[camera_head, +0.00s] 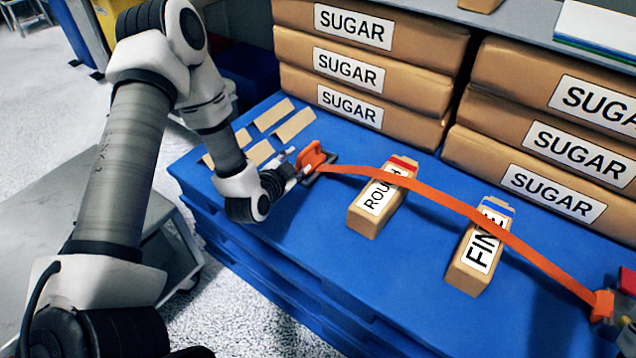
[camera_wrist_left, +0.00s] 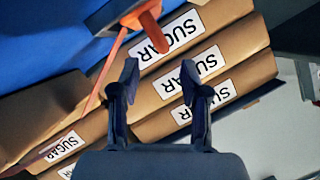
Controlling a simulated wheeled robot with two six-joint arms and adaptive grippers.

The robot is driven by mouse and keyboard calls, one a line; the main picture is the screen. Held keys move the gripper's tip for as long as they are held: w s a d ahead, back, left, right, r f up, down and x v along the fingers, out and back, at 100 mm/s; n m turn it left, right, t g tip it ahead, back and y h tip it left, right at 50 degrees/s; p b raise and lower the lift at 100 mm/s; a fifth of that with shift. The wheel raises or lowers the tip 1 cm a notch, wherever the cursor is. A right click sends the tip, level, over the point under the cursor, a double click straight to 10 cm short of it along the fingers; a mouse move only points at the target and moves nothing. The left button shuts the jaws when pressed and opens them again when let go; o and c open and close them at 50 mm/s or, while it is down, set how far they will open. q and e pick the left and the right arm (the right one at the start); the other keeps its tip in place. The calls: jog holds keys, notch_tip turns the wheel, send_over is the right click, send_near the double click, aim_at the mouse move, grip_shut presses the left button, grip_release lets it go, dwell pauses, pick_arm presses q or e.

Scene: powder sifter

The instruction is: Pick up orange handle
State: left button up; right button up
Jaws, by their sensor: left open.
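The orange handle (camera_head: 312,155) stands at the left part of the blue table, on a small dark base, at the left end of a long orange strap (camera_head: 440,197). My left gripper (camera_head: 292,163) is open and empty, just to the left of the handle. In the left wrist view the open fingers (camera_wrist_left: 160,75) have nothing between them. The handle (camera_wrist_left: 150,28) shows at the top of that view, beyond the fingertips, and part of it is cut off by the frame edge. My right gripper is in neither view.
The strap passes over the ROUGH box (camera_head: 366,215) and the FINE box (camera_head: 468,270) to an orange end piece (camera_head: 602,306). Stacked SUGAR bags (camera_head: 400,88) stand behind. Flat tan pieces (camera_head: 295,125) lie beyond the gripper. The front of the blue table (camera_head: 325,255) is clear.

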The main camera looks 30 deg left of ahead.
aim_at(304, 154)
pick_arm(q)
jog(key=shift+w+f, duration=0.15)
jog(key=shift+w, duration=0.3)
jog(key=b+x, duration=0.3)
jog(key=x, duration=0.3)
jog(key=shift+w+a, duration=0.15)
jog(key=shift+a, duration=0.05)
jog(key=shift+w, duration=0.2)
grip_shut()
